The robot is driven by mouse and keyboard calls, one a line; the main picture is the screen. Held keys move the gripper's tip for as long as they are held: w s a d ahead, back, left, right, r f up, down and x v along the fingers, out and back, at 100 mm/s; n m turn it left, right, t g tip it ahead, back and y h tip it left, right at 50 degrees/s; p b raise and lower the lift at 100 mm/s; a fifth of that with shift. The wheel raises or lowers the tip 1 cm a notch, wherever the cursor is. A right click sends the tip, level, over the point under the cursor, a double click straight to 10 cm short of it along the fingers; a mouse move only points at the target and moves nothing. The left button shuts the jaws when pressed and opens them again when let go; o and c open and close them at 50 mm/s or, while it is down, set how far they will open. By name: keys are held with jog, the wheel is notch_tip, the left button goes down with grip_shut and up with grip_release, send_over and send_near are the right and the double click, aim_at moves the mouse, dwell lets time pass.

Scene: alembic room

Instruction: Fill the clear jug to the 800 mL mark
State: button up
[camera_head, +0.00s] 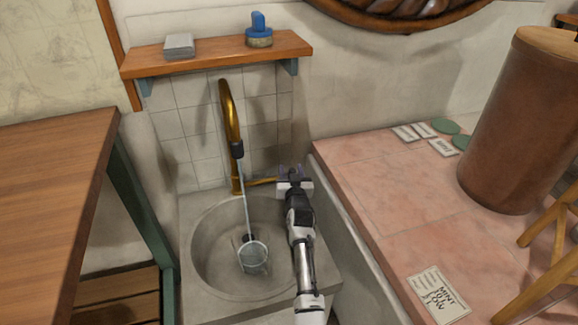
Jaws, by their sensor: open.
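A clear jug (254,262) stands in the round basin of the grey sink (205,262). A brass tap (229,105) rises behind the basin, and its dark spout end (237,150) points down. A thin pale-blue stream of water (245,200) runs from the spout to the jug. The jug's marks and water level are too small to read. A brass lever (262,182) sticks out to the right from the tap's base. My gripper (289,172) is open at the lever's outer end; I cannot tell whether it touches it.
A wooden shelf (215,55) above the tap holds a grey block (179,47) and a blue-handled brush (258,32). A wooden table (50,200) stands left. The pink tiled counter (390,205) at right carries cards (438,295), green discs and a large brown cylinder (520,120).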

jog(key=shift+w, duration=0.1)
jog(key=shift+r, duration=0.1)
grip_shut()
